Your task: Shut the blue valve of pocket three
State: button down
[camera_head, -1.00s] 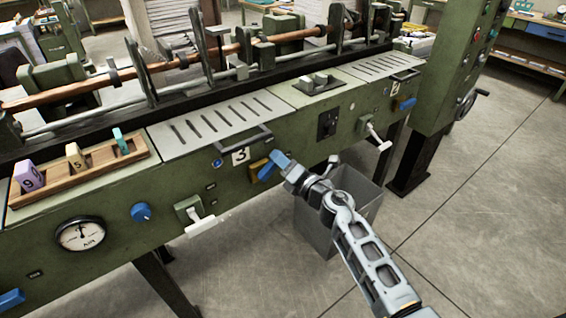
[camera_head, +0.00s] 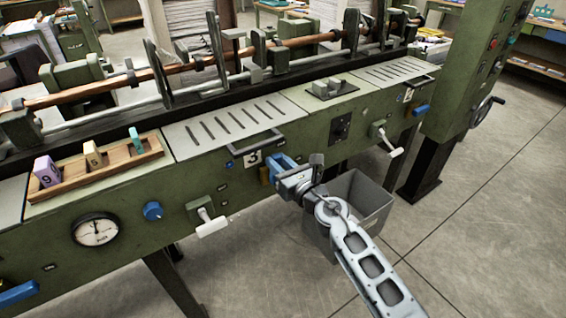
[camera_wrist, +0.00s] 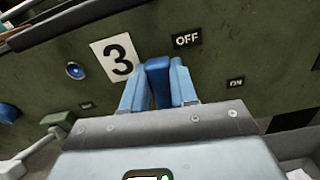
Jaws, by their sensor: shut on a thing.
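The blue valve lever (camera_wrist: 158,78) of pocket three sits between the two lighter blue fingertips of my gripper (camera_wrist: 157,92) in the wrist view. My gripper is shut on it. The white number 3 plate (camera_wrist: 118,57) is just left of the lever; the OFF label (camera_wrist: 187,40) is to its upper right and the ON label (camera_wrist: 236,82) farther right and lower. In the head view my gripper (camera_head: 283,168) is at the front of the green machine, right of the 3 plate (camera_head: 253,160). It partly hides the lever, whose exact angle I cannot tell.
A grey open bin (camera_head: 355,205) stands on the floor behind my arm. White-handled levers (camera_head: 210,222) stick out of the machine front on both sides. A blue knob (camera_head: 153,210) and a gauge (camera_head: 97,230) are at left. Open floor lies to the right.

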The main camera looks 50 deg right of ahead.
jog(key=shift+a+n, duration=0.25)
jog(key=shift+n, duration=0.25)
jog(key=shift+f, duration=0.1)
jog(key=c, duration=0.9)
grip_release()
jog(key=shift+b+v, duration=0.45)
jog(key=shift+v, duration=3.4)
jog(key=shift+a, duration=0.1)
